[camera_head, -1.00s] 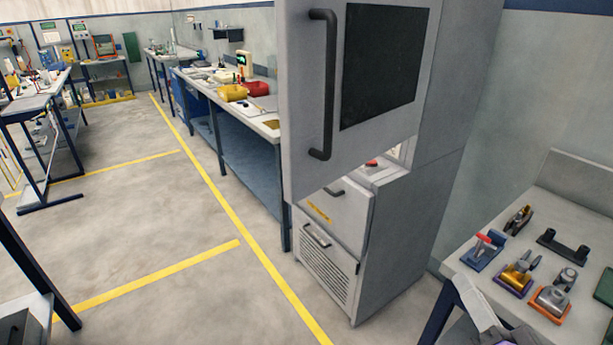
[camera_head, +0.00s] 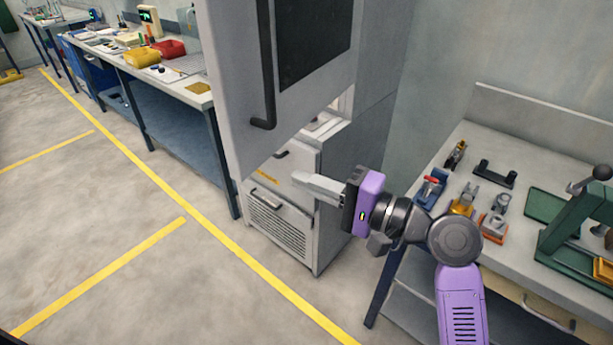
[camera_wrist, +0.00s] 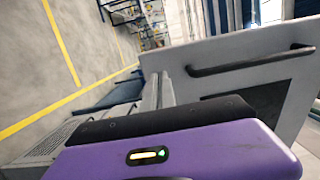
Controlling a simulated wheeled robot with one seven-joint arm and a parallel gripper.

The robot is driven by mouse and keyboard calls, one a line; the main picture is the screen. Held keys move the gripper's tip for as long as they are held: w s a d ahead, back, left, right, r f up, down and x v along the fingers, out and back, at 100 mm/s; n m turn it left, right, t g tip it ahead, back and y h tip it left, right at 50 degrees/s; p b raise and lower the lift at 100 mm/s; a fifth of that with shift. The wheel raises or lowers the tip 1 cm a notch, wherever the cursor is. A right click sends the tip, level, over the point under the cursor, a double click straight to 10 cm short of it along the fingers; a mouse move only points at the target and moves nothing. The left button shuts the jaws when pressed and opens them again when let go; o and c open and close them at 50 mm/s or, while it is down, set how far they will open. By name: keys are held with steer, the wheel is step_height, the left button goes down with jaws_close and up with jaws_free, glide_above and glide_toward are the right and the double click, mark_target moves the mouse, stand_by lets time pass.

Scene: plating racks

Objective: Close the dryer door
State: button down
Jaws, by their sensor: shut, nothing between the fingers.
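The dryer door (camera_head: 228,75) is a large grey panel with a dark window (camera_head: 312,40) and a black vertical bar handle (camera_head: 266,70). It stands open, swung out in front of the grey dryer cabinet (camera_head: 378,75). My gripper (camera_head: 295,178) is shut and empty. In the head view it appears below and right of the handle, near the door's lower edge, in front of the lower cabinet. I cannot tell whether it touches anything. In the wrist view the door (camera_wrist: 285,48) and handle (camera_wrist: 250,61) show beyond my purple gripper body.
A lower unit with a vented drawer (camera_head: 278,228) stands under the door. A workbench with clamps (camera_head: 560,150) and a green press (camera_head: 580,225) is close on the right. A long bench (camera_head: 180,135) runs behind on the left. The floor (camera_head: 110,220) at the left is clear.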

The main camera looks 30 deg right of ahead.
mark_target(246, 158)
steer(key=p+x, duration=0.2)
steer(key=x, duration=0.8)
steer(key=shift+w+a, duration=0.1)
steer(key=shift+w, duration=0.2)
